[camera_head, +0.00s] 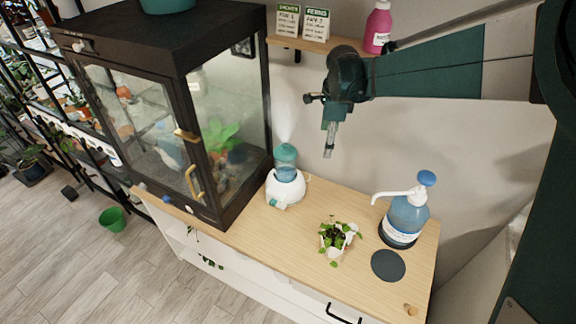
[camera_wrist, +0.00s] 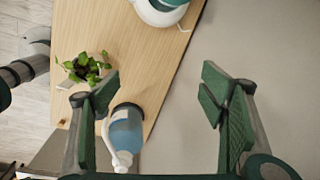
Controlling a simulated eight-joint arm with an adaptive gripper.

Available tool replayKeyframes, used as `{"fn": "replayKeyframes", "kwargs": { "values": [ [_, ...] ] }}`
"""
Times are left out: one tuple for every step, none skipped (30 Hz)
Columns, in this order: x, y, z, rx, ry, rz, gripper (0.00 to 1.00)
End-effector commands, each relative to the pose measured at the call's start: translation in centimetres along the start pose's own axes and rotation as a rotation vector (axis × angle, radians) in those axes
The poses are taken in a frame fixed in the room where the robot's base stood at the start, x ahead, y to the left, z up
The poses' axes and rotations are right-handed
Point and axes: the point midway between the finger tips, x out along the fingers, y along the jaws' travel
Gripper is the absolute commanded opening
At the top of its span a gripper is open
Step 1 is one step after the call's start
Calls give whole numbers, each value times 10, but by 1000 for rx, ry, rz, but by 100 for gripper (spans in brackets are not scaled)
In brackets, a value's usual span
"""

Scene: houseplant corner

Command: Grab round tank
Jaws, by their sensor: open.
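A humidifier stands on the wooden cabinet top beside the glass cabinet, with a white round base (camera_head: 286,188) and a rounded blue-teal tank (camera_head: 285,164) on it, mist rising above. In the wrist view the white base (camera_wrist: 153,12) and a bit of teal show at the top edge, cut off by the frame. My gripper (camera_head: 329,148) hangs above the cabinet top, to the right of the tank and higher, apart from it. In the wrist view my gripper (camera_wrist: 160,90) is open, with nothing between its fingers.
A blue pump bottle (camera_head: 405,220) stands at right, also low in the wrist view (camera_wrist: 126,130). A dark round coaster (camera_head: 388,265) and a potted plant (camera_head: 337,237) are near it. The black-framed glass cabinet (camera_head: 232,110) stands close left. A shelf (camera_head: 320,43) holds cards and a pink bottle (camera_head: 377,28).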

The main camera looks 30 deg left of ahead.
Motion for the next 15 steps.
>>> {"fn": "replayKeyframes", "kwargs": {
  "values": [
    [5,-4,10,15,0,7,71],
    [9,-6,15,26,1,11,71],
    [14,-8,22,41,2,17,71],
    [17,-10,26,52,3,22,71],
    [21,-11,32,62,4,26,71],
    [25,-13,38,76,5,31,71],
    [28,-14,42,86,6,34,71],
    [32,-16,47,97,7,38,71],
    [36,-18,53,110,8,43,71],
    [39,-18,58,120,10,47,71],
    [43,-20,63,129,11,51,71],
    [48,-21,69,143,13,56,71],
    [51,-22,74,153,14,60,71],
    [55,-23,78,164,16,63,71],
    [60,-24,85,177,18,68,71]
  ]
}}
